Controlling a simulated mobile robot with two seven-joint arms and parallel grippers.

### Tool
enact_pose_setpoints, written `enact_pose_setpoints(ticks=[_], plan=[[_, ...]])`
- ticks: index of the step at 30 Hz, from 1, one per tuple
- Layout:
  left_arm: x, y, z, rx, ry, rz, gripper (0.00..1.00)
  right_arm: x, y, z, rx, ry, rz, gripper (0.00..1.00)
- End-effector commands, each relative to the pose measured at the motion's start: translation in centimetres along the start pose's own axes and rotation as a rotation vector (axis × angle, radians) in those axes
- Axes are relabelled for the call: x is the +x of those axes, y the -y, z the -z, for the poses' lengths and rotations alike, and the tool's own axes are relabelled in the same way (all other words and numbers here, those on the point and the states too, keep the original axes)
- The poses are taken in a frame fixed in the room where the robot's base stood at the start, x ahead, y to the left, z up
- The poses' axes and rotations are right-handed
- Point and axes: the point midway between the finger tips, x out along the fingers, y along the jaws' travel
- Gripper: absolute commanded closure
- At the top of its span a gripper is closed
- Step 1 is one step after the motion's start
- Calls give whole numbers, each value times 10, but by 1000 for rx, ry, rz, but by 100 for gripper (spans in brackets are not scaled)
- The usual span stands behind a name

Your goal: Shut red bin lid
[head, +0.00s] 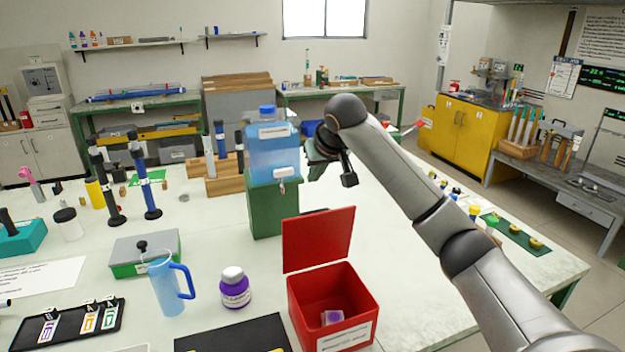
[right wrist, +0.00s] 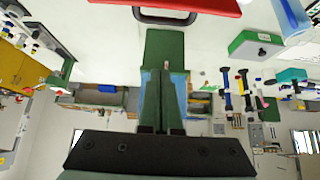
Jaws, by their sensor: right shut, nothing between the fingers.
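The red bin (head: 332,305) stands on the pale bench at the front, its front label facing me and a small purple-and-white item (head: 332,317) inside. Its red lid (head: 318,241) is open, standing nearly upright at the bin's back edge. A dark handle shows just behind the lid's top edge; the right wrist view shows this handle (right wrist: 166,17) on the red lid (right wrist: 215,5) at the top. My right gripper (head: 315,171) is above and behind the lid, apart from it, shut and empty. Its shut fingers also show in the right wrist view (right wrist: 164,72). My left gripper is out of view.
A blue water jug (head: 273,150) on a green stand (head: 274,207) is close to the left of my right gripper. A purple-labelled bottle (head: 235,290) and blue pitcher (head: 168,285) stand left of the bin. Bare bench lies right of the bin.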

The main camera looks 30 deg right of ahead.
Motion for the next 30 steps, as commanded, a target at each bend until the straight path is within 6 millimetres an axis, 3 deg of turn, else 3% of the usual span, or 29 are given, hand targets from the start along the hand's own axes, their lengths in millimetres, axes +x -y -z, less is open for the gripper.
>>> enact_pose_setpoints(ticks=[6,13,30], plan=[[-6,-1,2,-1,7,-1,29,44,0,-1,0,6,-2,100],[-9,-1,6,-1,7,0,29,81,1,-1,0,4,-1,100],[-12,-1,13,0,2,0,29,68,0,-38,-2,1,-1,100]])
